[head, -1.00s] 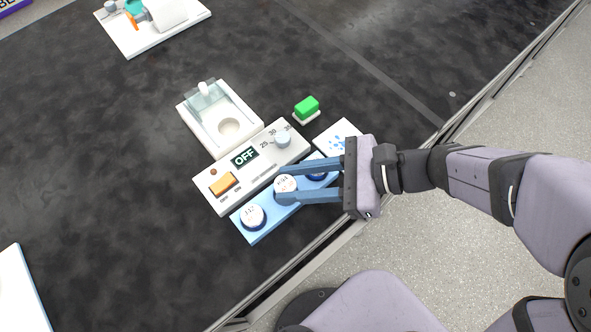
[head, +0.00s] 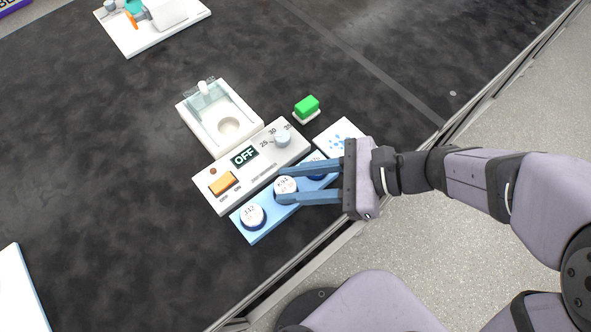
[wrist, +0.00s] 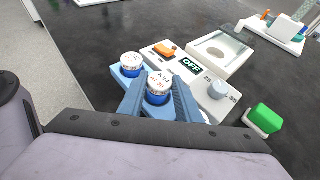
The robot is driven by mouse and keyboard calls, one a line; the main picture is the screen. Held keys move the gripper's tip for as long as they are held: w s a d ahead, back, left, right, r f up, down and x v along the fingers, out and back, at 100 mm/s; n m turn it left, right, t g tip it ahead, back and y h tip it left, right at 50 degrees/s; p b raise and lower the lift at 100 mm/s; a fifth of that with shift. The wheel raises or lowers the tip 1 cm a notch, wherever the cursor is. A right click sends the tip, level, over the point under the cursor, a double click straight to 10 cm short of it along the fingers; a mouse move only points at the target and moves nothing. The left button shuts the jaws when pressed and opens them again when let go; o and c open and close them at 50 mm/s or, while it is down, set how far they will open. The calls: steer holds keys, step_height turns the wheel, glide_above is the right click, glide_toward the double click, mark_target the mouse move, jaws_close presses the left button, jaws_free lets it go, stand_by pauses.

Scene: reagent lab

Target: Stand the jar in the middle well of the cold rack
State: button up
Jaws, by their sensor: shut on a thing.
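The blue cold rack (head: 254,237) lies along the front of the white control unit. A jar with a white lid (head: 286,184) and a blue body is at the middle of the rack, between my gripper's fingers. My gripper (head: 280,186) is shut on this jar, which also shows upright in the wrist view (wrist: 158,86). Its base is hidden, so I cannot tell whether it rests fully in the middle well. A second white-lidded jar (head: 252,215) stands in the left end of the rack. The right end of the rack is partly hidden by my fingers; something dark blue shows there.
The control unit (head: 207,194) reads OFF and has an orange switch and a knob. Behind it is a white device with a clear cover (head: 244,109). A green block (head: 307,105) and a white card with blue dots (head: 330,133) are close by. The table's front edge is near.

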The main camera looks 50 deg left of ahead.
steer(key=shift+f, duration=0.5)
stand_by(0.6)
steer(key=o, duration=1.1)
steer(key=shift+o, duration=0.6)
steer(key=shift+o, duration=1)
steer(key=shift+r, duration=0.1)
steer(key=shift+r+p, duration=3.35)
steer(key=shift+r, duration=0.1)
